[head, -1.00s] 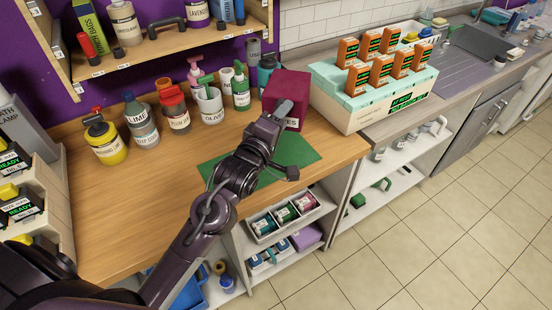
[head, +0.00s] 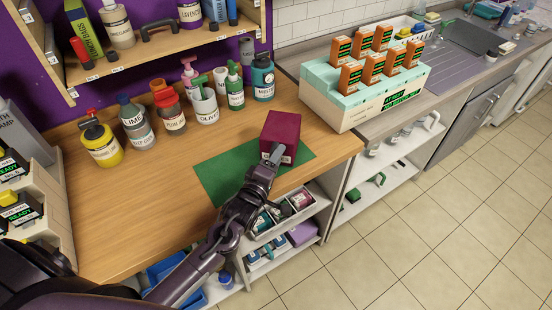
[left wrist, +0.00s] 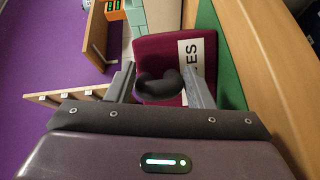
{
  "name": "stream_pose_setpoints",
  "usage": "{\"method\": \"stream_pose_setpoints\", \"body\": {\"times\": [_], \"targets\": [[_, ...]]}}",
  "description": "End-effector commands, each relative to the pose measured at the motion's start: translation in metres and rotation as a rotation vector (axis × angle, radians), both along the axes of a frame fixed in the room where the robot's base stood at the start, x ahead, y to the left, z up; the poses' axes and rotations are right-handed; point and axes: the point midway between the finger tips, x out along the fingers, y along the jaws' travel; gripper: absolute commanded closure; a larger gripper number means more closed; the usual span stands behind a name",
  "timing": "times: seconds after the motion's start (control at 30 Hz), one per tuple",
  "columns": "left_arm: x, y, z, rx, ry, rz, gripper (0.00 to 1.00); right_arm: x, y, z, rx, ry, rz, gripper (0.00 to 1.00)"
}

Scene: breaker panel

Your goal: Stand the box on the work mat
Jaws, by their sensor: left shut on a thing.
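The box (head: 283,128) is maroon with a white label on its front, partly hidden by my gripper. It is upright over the right part of the green work mat (head: 222,178); I cannot tell whether its base touches the mat. My left gripper (head: 272,160) is at the box's near face. In the left wrist view, the fingers of the left gripper (left wrist: 160,88) lie on either side of a black handle (left wrist: 158,86) on the box (left wrist: 150,50). The mat (left wrist: 230,70) shows beside the box there. My right gripper is in neither view.
Bottles and a cup (head: 205,105) stand along the back of the wooden counter (head: 150,200). A pale rack (head: 365,105) with several orange boxes stands to the right. A shelf (head: 160,50) is above. The counter left of the mat is clear.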

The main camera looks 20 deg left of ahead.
Motion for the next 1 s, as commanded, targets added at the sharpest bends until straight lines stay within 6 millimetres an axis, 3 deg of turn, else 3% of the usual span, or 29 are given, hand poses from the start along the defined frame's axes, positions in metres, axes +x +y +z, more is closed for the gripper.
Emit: {"method": "stream_pose_setpoints", "body": {"times": [0.2,0.23,0.4,0.73,0.87,1.0], "targets": [[0.000,0.000,-0.002,0.000,-0.003,0.000,0.84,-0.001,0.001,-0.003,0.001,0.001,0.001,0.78],[0.000,0.000,-0.003,0.000,0.001,0.000,0.50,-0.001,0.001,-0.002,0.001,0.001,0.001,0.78],[0.000,0.000,-0.002,0.000,0.001,0.000,0.31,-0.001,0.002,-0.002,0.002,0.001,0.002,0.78],[-0.001,0.000,0.001,0.001,0.001,0.000,0.31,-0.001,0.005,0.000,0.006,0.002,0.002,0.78],[-0.017,0.002,-0.002,-0.001,0.003,0.001,0.31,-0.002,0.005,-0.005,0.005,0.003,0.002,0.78],[-0.045,0.005,-0.003,0.001,0.005,0.000,0.31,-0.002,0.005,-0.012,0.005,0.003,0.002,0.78]]}}
